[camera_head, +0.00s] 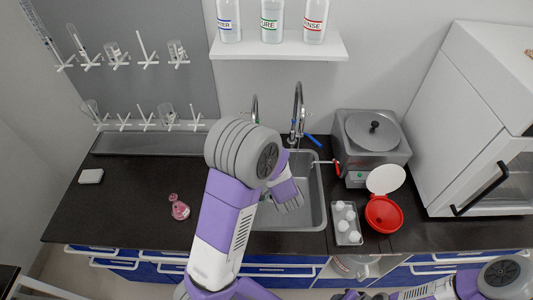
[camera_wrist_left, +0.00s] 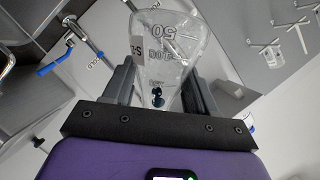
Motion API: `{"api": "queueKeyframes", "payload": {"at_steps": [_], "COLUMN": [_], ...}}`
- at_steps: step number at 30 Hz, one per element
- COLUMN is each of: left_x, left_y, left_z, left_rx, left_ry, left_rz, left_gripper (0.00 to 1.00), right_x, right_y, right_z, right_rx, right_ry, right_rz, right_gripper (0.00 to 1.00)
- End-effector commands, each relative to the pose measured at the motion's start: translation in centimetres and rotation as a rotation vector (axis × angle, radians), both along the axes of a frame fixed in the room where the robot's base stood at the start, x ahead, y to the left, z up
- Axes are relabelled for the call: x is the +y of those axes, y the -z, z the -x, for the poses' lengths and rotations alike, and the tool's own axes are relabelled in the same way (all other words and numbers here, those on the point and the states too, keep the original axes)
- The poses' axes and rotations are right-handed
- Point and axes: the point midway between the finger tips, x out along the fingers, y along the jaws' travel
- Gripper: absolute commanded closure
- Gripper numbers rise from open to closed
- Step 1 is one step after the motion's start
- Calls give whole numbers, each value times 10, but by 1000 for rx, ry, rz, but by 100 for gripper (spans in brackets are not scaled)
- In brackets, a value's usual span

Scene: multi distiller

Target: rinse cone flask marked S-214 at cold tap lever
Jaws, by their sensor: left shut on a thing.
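My left gripper (camera_head: 289,203) is over the sink (camera_head: 313,212) in the head view, partly hidden by my arm. In the left wrist view my left gripper (camera_wrist_left: 160,95) is shut on a clear cone flask (camera_wrist_left: 166,45). The flask has dark volume marks, and its label is only partly in sight, so S-214 cannot be read. The cold tap's blue lever (camera_head: 313,140) is behind the sink; it also shows at the left of the left wrist view (camera_wrist_left: 55,62), apart from the flask. My right gripper (camera_head: 352,295) is only partly in sight at the bottom edge.
A small flask with pink liquid (camera_head: 180,208) stands on the counter at left. Right of the sink are a grey bath (camera_head: 385,155), a tray of white items (camera_head: 345,222) and a red tub (camera_head: 384,214) with its lid open. Glassware hangs on a peg rack (camera_head: 145,60).

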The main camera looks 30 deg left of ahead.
Motion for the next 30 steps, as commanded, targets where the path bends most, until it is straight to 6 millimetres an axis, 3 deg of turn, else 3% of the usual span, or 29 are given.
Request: {"api": "queueKeyframes", "payload": {"at_steps": [6,12,21,30], "left_x": [2,1,1,0], "left_y": [1,1,3,-1], "left_z": [1,0,0,0], "left_rx": [-170,-232,-428,-450], "left_ry": [-4,-2,-2,-1], "left_rz": [272,376,691,733], "left_gripper": [80,80,80,80], "right_x": [0,0,0,0], "right_y": [13,20,57,57], "right_z": [0,0,0,0], "right_rx": [0,0,0,0], "right_ry": [0,0,0,0], "right_rz": [0,0,0,0], "right_gripper": [61,61,61,61]}}
